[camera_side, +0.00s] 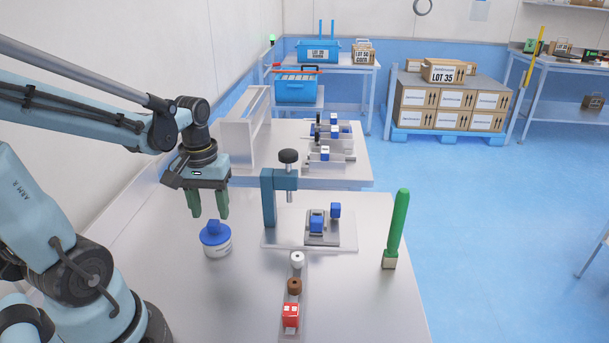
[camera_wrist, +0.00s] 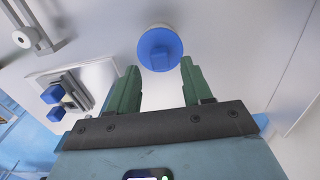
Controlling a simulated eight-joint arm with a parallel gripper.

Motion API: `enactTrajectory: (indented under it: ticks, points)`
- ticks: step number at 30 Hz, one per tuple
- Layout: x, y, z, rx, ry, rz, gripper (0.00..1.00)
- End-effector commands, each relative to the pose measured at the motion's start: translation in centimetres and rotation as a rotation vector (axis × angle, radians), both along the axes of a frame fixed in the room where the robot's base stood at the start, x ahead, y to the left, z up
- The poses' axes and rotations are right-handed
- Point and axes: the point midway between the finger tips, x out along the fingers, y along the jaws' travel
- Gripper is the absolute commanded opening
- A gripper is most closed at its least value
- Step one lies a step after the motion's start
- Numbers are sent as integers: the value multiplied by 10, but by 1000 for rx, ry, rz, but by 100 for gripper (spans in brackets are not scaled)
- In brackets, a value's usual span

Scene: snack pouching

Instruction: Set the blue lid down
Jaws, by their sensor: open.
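The blue lid (camera_side: 214,233) sits on top of a white round jar (camera_side: 217,249) on the metal table. A small blue knob stands up from the lid. My gripper (camera_side: 209,216) is open and empty, with its green fingers above and slightly left of the lid in the side view. In the wrist view the lid (camera_wrist: 160,49) lies just beyond the fingertips of my gripper (camera_wrist: 155,75), roughly in line with the gap between them. The jar's white edge shows a little behind the lid there. The fingers look apart from the lid.
A press stand (camera_side: 270,200) with a black knob stands right of the jar, with blue blocks on its plate (camera_side: 345,245). A rail holds a white roller, a brown piece and a red block (camera_side: 290,316). A green upright (camera_side: 396,228) stands at right.

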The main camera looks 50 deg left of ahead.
Motion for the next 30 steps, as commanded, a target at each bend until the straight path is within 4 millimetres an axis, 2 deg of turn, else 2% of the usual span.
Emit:
enactTrajectory:
  ticks: [12, 19, 23, 25, 30]
  points:
    - [0, 0, 56, -1, 1, 0, 50]
    - [0, 0, 80, -1, 1, 0, 50]
    - [1, -1, 85, 1, -4, -8, 50]
    - [4, -8, 83, 16, -32, -52, 50]
    - [26, -50, 66, 105, -233, -333, 50]
